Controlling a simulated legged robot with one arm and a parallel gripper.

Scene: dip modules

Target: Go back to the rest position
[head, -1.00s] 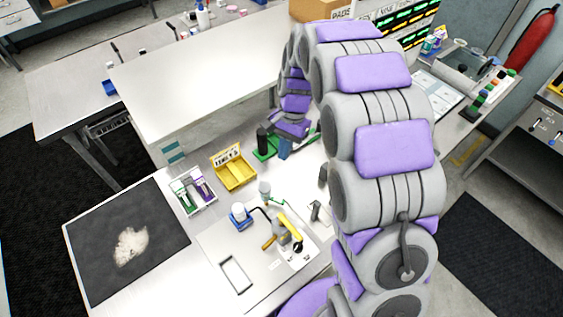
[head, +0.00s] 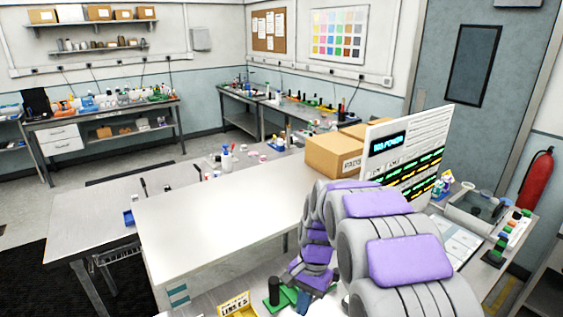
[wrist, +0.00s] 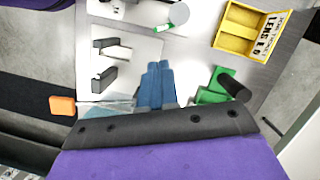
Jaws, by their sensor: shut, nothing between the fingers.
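My gripper (wrist: 157,85) shows in the wrist view as two blue fingers lying side by side, shut and empty. They point over the white worktop, apart from any object. In the head view the purple and grey arm is folded at the lower right. Only a bit of blue at the bottom edge there may be the gripper.
A green fixture with a black cylinder (wrist: 234,86) stands just right of the fingers. A yellow lens box (wrist: 250,31) is farther right, and dark blocks (wrist: 104,79) lie left. Cardboard boxes (head: 335,153) and a lit display panel (head: 405,160) stand behind the arm.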

